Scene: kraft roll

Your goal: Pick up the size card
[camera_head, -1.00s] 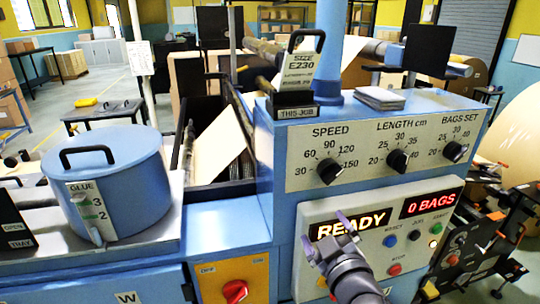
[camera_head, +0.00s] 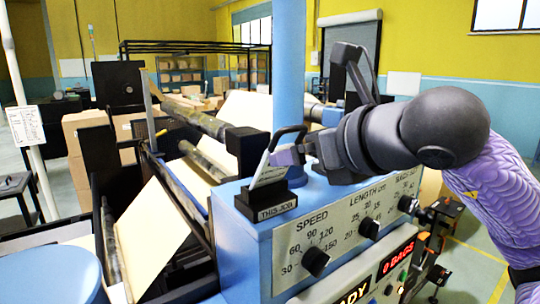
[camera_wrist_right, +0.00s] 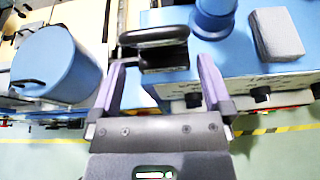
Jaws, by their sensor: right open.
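The size card (camera_head: 269,168) stands tilted in the black THIS JOB holder (camera_head: 266,206) on top of the blue machine. Its black loop handle (camera_head: 290,132) rises above it. My right gripper (camera_head: 290,156) is open, with its purple fingers close beside the card. In the right wrist view the card's handle (camera_wrist_right: 155,35) lies just ahead of the open fingers (camera_wrist_right: 158,68), between their lines. Whether a finger touches the card I cannot tell. My left gripper is not in view.
A blue post (camera_head: 288,70) stands right behind the card. A grey stack (camera_wrist_right: 276,34) lies on the machine top to the right in the wrist view. The dial panel (camera_head: 340,225) is below, and a blue pot (camera_wrist_right: 55,62) stands at left.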

